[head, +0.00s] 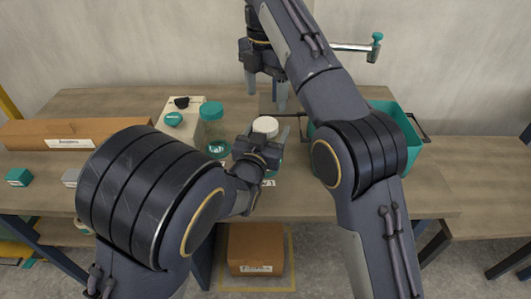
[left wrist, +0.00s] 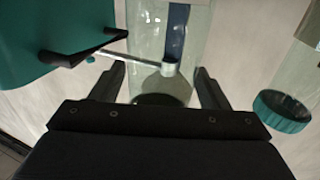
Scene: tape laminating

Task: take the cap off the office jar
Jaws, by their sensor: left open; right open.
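A clear jar with a white cap (head: 265,125) stands on the table near the middle. My left gripper (head: 268,135) is open, with its fingers around the jar's upper part; most of the jar body is hidden behind the gripper. In the left wrist view a clear jar body (left wrist: 150,45) shows between the open fingers; contact cannot be told. My right gripper (head: 266,93) is open and points down above and behind the white cap, apart from it. A second clear jar with a teal cap (head: 211,110) stands to the left; that cap also shows in the left wrist view (left wrist: 282,111).
A long cardboard box (head: 75,133) lies further left. A teal bin (head: 410,125) stands at the right, partly behind my right arm. The table (head: 465,180) is clear at far right.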

